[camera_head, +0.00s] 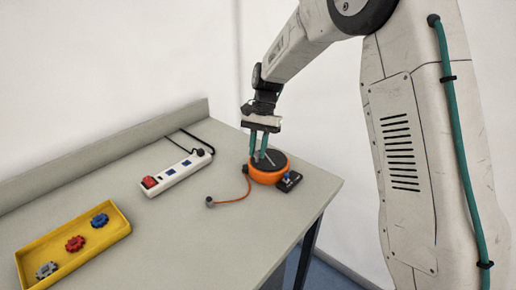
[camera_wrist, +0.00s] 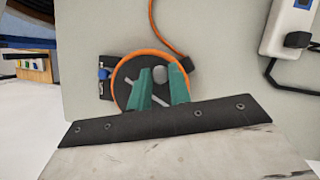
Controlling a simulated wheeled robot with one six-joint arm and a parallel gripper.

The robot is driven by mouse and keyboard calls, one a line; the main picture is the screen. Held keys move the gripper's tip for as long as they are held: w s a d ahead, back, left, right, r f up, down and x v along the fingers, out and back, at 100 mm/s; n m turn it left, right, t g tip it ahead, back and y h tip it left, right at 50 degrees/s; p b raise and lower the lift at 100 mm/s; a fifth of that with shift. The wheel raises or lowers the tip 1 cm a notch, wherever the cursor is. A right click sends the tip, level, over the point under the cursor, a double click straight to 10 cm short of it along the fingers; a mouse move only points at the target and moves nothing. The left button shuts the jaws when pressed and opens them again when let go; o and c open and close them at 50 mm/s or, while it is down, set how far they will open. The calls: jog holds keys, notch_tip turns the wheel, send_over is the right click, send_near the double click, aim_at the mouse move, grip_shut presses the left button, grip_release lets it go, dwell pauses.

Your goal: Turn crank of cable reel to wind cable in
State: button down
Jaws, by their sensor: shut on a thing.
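The cable reel (camera_head: 268,176) is a round orange drum with a dark top, near the table's right end. In the wrist view the orange rim of the reel (camera_wrist: 118,82) shows beyond my fingers. Its grey crank (camera_wrist: 130,81) lies across the dark top, with a round grey knob (camera_wrist: 160,74). My gripper (camera_head: 261,155) points down over the reel, its teal fingers shut on the crank knob. In the wrist view the knob shows between the fingertips (camera_wrist: 161,80). An orange cable (camera_head: 232,201) runs from the reel to a grey end piece (camera_head: 209,201) on the table.
A black block with a blue part (camera_head: 288,181) sits against the reel's right side. A white power strip (camera_head: 178,173) with a red switch lies to the left. A yellow tray (camera_head: 113,219) with red, blue and grey gears is at front left. The table's right edge is near.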

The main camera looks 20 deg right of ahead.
jog(key=c, duration=1.3)
grip_release()
jog(key=v, duration=0.7)
jog(key=shift+d+r, duration=0.2)
jog(key=shift+r, duration=0.15)
jog(key=shift+w+r, duration=0.1)
jog(key=shift+w, duration=0.05)
